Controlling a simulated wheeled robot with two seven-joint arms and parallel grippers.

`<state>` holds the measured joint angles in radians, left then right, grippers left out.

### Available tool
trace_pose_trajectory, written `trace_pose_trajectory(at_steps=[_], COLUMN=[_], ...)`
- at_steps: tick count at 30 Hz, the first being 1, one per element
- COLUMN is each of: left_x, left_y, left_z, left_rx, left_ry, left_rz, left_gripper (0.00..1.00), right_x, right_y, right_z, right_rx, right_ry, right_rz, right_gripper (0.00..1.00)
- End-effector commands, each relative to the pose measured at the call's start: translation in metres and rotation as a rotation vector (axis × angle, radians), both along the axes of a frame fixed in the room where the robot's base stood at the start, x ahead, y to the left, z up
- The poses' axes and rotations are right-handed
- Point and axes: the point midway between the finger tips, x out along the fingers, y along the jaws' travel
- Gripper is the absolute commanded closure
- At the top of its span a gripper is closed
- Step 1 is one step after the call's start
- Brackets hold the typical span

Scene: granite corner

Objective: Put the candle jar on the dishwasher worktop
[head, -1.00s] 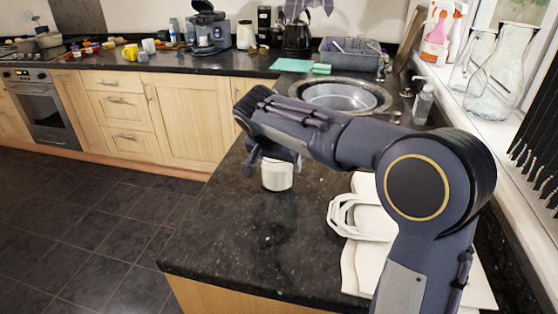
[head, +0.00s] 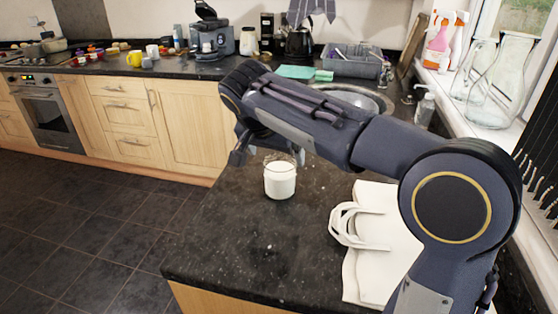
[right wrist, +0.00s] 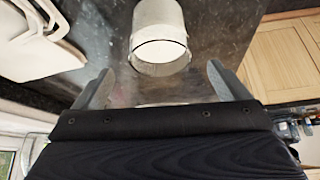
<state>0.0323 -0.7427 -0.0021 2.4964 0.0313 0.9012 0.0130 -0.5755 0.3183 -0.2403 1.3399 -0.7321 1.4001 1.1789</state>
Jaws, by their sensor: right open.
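The candle jar (head: 280,180), white wax in clear glass, stands upright on the black speckled worktop (head: 235,245). In the right wrist view the candle jar (right wrist: 158,35) lies beyond and between the open fingers, apart from them. My right gripper (head: 268,152) is open and empty, just behind and above the jar in the head view; it also shows in the right wrist view (right wrist: 162,82). The arm hides part of the gripper in the head view. My left gripper is not in view.
A white bag with handles (head: 380,235) lies to the right of the jar. The sink (head: 350,98), a soap bottle (head: 424,107) and a grey dish rack (head: 352,62) are behind my arm. Glass vases (head: 500,80) stand on the windowsill. The worktop in front of the jar is clear.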

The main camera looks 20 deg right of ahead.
Motion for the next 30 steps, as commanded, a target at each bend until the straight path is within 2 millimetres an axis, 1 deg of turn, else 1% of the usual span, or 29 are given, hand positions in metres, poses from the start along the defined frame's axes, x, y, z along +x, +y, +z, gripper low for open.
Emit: trace_pose_trajectory(at_steps=[1,3,6,9,30], left_x=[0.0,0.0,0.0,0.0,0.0], left_y=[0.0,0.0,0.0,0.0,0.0], left_z=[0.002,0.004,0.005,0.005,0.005], left_rx=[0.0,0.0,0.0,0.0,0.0], left_ry=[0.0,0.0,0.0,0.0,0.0], left_rz=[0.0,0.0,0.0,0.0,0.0], left_gripper=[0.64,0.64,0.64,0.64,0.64], right_x=[-0.003,-0.006,-0.01,-0.012,-0.013], right_y=[0.004,0.008,0.011,0.013,0.013], right_z=[0.01,0.018,0.027,0.031,0.031], right_rx=[0.001,0.001,0.001,0.001,0.0], right_ry=[-0.003,-0.003,-0.002,-0.001,0.0], right_rz=[0.003,0.001,0.002,0.0,0.0], right_gripper=[0.05,0.05,0.05,0.05,0.05])
